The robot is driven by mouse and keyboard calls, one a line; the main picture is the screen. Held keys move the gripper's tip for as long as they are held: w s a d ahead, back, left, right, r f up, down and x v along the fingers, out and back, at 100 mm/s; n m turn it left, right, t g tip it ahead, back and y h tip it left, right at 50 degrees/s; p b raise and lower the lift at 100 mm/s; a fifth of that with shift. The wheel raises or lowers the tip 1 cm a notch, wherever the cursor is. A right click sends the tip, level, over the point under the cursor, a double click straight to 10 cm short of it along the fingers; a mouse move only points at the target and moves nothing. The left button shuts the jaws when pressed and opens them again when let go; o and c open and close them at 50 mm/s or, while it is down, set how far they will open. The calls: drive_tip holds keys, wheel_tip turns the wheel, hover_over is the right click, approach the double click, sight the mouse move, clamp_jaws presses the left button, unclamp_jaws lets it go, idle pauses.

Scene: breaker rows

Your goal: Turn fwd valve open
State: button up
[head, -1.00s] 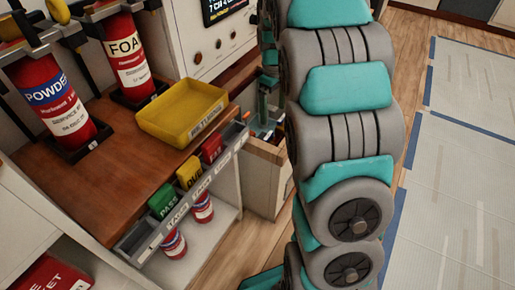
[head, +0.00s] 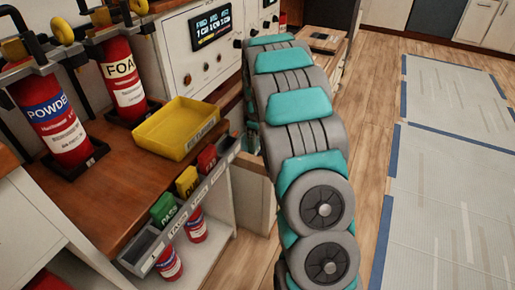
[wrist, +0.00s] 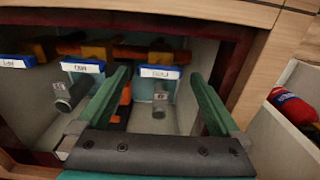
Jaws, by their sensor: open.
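In the wrist view, a recess holds several valves with blue-edged white tags. The tag that seems to read FWD (wrist: 160,72), upside down, is in the middle, with a grey cylindrical part (wrist: 159,98) below it. A tag that seems to read MID (wrist: 82,67) is to its left, with another grey cylinder (wrist: 70,95). My gripper (wrist: 160,76) is open, its two green fingers on either side of the FWD tag and cylinder in the picture. Nothing shows between the fingers as held; contact cannot be told. The head view does not show the gripper or valves.
The recess has a dark red frame (wrist: 240,65) close to the right finger. In the head view, a yellow tray (head: 180,128) and a powder extinguisher (head: 50,118) stand on a wooden bench (head: 115,190).

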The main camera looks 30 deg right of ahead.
drive_tip(key=shift+f, duration=0.7)
drive_tip(key=shift+c, duration=0.4)
drive_tip(key=c, duration=1.2)
